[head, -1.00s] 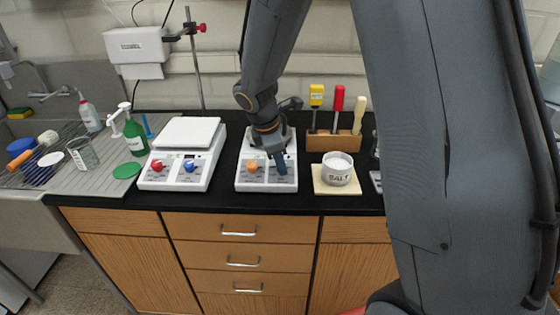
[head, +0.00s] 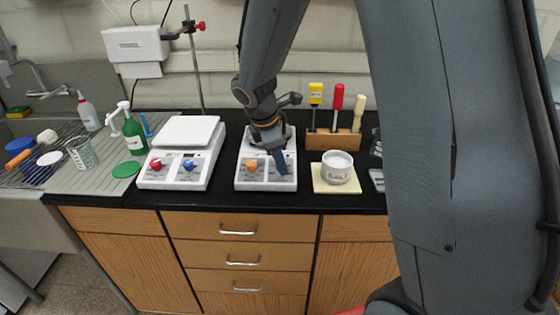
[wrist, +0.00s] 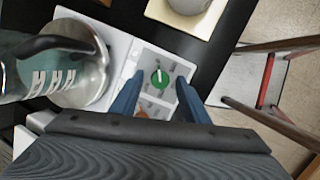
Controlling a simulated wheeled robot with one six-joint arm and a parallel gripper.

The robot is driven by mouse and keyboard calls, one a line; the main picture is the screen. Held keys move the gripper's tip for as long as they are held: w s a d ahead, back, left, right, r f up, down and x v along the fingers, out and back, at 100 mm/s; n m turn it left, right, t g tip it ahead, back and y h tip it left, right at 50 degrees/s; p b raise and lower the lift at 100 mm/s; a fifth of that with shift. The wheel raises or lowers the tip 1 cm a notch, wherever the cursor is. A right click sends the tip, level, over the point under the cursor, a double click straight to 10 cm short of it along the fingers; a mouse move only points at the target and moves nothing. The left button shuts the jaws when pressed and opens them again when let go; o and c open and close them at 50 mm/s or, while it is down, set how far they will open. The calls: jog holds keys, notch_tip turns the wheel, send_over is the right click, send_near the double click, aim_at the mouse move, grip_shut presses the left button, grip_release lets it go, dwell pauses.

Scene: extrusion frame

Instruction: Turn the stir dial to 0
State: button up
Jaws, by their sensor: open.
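My gripper (head: 281,164) is over the right half of the right-hand white hot plate's (head: 240,184) front panel. In the wrist view it is open (wrist: 158,84), with one blue finger on each side of a green dial (wrist: 160,77). The dial has a pale pointer line and sits between the fingertips; I cannot tell whether they touch it. An orange dial (head: 252,166) is on the panel's left half. The green dial is hidden behind my gripper in the head view. The panel lettering is too small to tell which dial is stir.
A glass vessel with a metal rim (wrist: 62,65) stands on the hot plate close to my gripper. A second hot plate (head: 177,182) with red and blue dials is to the left. A salt jar (head: 337,168) on a pale board and a screwdriver rack (head: 333,141) are to the right.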

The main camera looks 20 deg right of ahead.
jog(key=b+v, duration=0.1)
jog(key=v, duration=0.6)
